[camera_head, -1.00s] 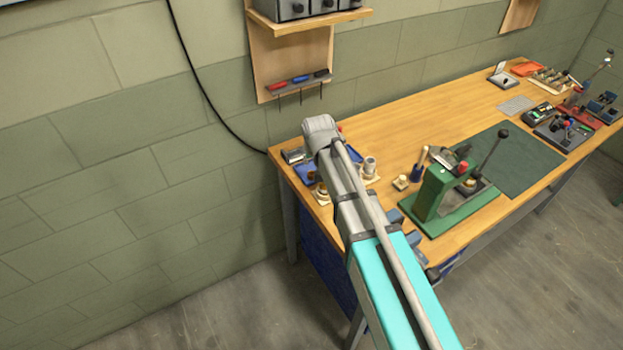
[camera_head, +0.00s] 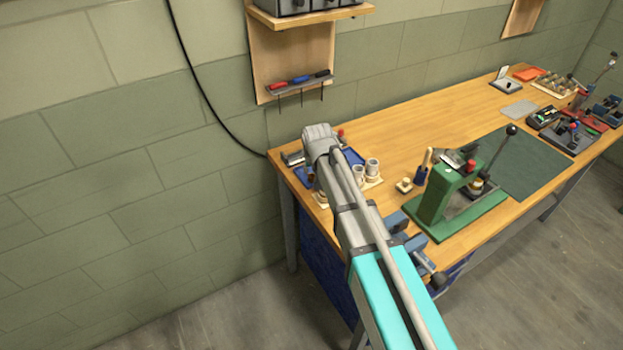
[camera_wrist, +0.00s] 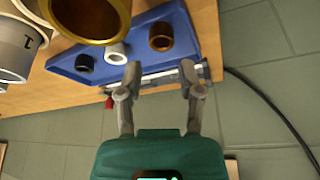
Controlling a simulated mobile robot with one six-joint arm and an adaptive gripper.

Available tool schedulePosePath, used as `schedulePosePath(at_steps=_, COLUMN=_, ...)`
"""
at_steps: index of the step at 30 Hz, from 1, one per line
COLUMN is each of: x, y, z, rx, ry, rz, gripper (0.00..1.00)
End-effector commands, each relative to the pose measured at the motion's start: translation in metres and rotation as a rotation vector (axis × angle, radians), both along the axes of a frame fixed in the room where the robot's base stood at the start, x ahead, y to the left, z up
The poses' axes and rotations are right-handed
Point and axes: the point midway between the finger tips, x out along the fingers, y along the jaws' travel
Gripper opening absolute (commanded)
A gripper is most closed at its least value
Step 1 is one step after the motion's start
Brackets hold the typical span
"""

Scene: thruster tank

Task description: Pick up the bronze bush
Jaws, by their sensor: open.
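In the wrist view a small bronze-brown bush (camera_wrist: 161,37) stands in a blue tray (camera_wrist: 186,34), with a white bush (camera_wrist: 116,53) and a black bush (camera_wrist: 85,63) to its left. My gripper (camera_wrist: 160,82) is open and empty. Its fingertips point towards the tray's edge, and the brown bush shows beyond them, apart from them. A larger brass-coloured ring (camera_wrist: 122,20) is close to the camera at the top left, partly cut off. In the head view my arm hides the gripper's fingers and much of the blue tray (camera_head: 352,155).
Grey-white cups (camera_head: 372,167) stand beside the tray. A metal tool (camera_wrist: 150,83) lies along the tray's edge. A green press (camera_head: 437,198) stands to the right on the bench, with a green mat (camera_head: 527,165) beyond. The wall is close behind the bench.

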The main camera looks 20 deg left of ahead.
Motion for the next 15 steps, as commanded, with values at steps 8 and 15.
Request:
schedulePosePath(at_steps=8, x=0.001, y=0.0, z=-0.004, rx=0.0, ry=0.0, rz=-0.001, gripper=0.48)
schedulePosePath(at_steps=15, x=0.006, y=0.003, z=-0.02, rx=0.0, ry=0.0, rz=-0.001, gripper=0.48)
